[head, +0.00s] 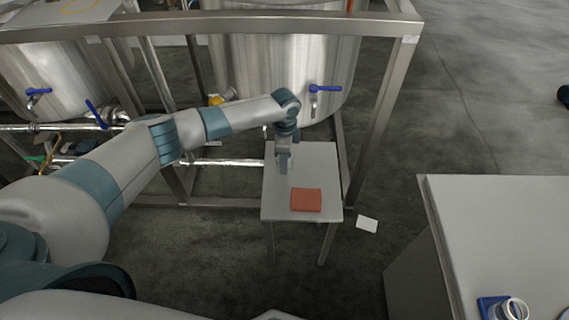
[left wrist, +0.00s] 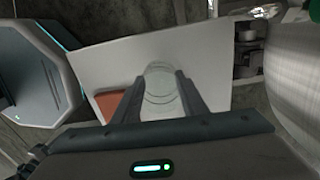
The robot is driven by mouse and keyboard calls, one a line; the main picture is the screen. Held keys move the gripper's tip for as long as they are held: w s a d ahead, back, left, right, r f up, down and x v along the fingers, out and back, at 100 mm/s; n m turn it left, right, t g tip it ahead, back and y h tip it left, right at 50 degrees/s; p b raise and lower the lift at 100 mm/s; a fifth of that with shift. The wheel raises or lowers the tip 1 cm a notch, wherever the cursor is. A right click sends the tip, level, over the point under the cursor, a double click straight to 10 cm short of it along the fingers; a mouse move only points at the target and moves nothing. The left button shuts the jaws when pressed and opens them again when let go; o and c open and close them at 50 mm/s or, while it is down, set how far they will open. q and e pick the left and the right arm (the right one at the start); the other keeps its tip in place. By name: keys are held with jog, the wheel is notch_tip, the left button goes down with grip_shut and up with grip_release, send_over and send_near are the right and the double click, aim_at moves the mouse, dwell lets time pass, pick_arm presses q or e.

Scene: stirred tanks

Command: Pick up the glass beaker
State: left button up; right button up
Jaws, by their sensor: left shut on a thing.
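The glass beaker (left wrist: 160,82) is clear and shows in the left wrist view between the two fingers of my left gripper (left wrist: 160,80). The fingers are shut on it, over the small white table (left wrist: 110,62). In the head view my left gripper (head: 284,160) points down at the table (head: 310,158), near its left side. The beaker is hard to make out there, mostly hidden by the gripper. I cannot tell whether its base touches the tabletop. My right gripper is not in view.
An orange-red cloth (head: 306,199) lies on the table just in front of my left gripper. Behind stands a steel tank (head: 285,75) with a blue-handled valve (head: 325,89), inside a metal frame (head: 375,110). A white counter (head: 500,230) is at the right. A white sheet (head: 367,224) lies on the floor.

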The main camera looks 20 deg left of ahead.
pick_arm(q)
jog(key=s+d+r, duration=0.4)
jog(key=d+r, duration=0.4)
jog(key=d, duration=0.3)
jog(key=shift+r, duration=0.15)
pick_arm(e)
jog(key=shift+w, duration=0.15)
